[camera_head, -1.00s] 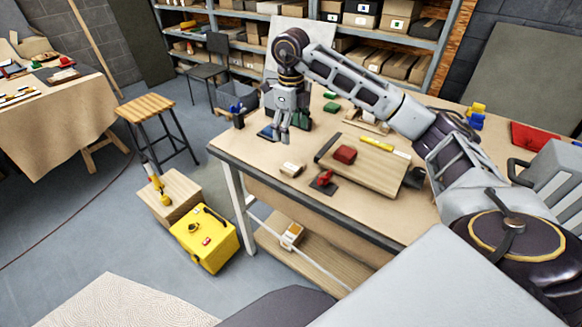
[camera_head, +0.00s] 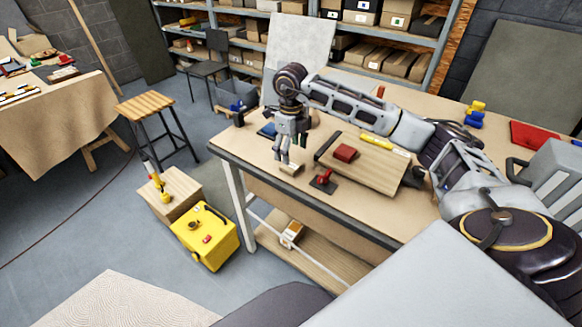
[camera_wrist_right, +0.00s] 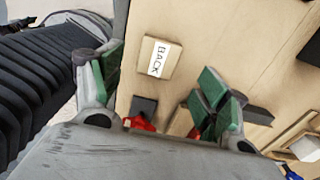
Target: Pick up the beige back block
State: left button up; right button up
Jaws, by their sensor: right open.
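The beige back block (camera_head: 289,169) lies on the workbench near its front left edge, partly behind the fingers in the head view. In the right wrist view the block (camera_wrist_right: 144,55) lies flat with a white label reading BACK. My right gripper (camera_head: 283,156) points down just above the block. Its green-padded fingers (camera_wrist_right: 160,78) are spread apart in the wrist view, with the block showing between and beyond them. Nothing is held. My left gripper is not in view.
A red clamp-like piece on a dark base (camera_head: 323,181) stands right of the block. Behind it lies a wooden board (camera_head: 378,174) with a red block (camera_head: 345,153) and a yellow bar (camera_head: 377,142). The workbench (camera_head: 340,202) front edge is close by.

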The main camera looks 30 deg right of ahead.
aim_at(291, 165)
jog(key=shift+f, duration=0.35)
jog(key=shift+s+f, duration=0.1)
jog(key=shift+f, duration=0.4)
notch_tip(291, 165, down, 4)
jog(key=shift+a+r+p, duration=0.1)
jog(key=shift+r+p, duration=0.15)
jog(key=shift+p, duration=0.4)
jog(key=shift+f, duration=0.25)
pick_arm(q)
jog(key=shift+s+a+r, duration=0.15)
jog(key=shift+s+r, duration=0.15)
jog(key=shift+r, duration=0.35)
pick_arm(e)
jog(key=c, duration=1)
